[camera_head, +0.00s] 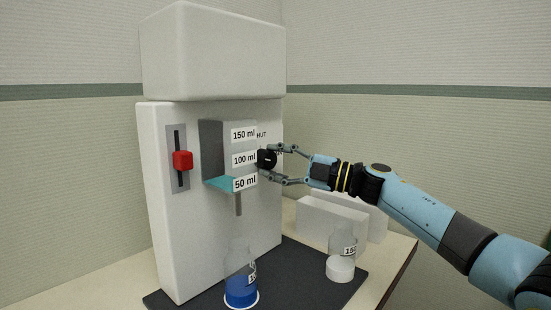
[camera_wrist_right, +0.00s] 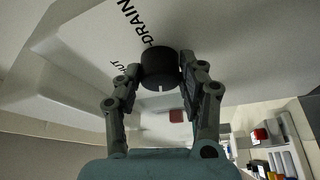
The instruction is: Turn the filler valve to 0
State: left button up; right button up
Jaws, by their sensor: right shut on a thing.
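The white dispenser (camera_head: 220,265) has a red handle (camera_head: 182,160) in a vertical slot at the left of its front. A black knob (camera_head: 267,160) sticks out at its right; in the wrist view the knob (camera_wrist_right: 159,66) has a white mark on its edge, with SHUT and DRAIN printed beside it. I cannot tell which control is the filler valve. My right gripper (camera_head: 274,165) is shut on the black knob, one finger on each side. A measuring chamber (camera_head: 215,140) with teal at its bottom carries 150, 100 and 50 ml labels. My left gripper is out of view.
A clear bottle with a blue bottom (camera_head: 240,288) stands below the spout (camera_head: 239,204). Another clear bottle with a white bottom (camera_head: 341,268) stands to the right on the dark mat (camera_head: 300,290). White blocks (camera_head: 330,218) stand behind it.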

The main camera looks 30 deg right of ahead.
jog(key=shift+r+n+g+h+p, duration=0.1)
jog(key=shift+n+g+h+p, duration=0.45)
jog(key=shift+n, duration=1.35)
jog(key=o, duration=1.2)
jog(key=shift+c, duration=0.2)
jog(key=shift+s+d, duration=0.1)
jog(key=shift+d, duration=0.05)
jog(key=v, duration=1.1)
jog(key=shift+s+d, duration=0.25)
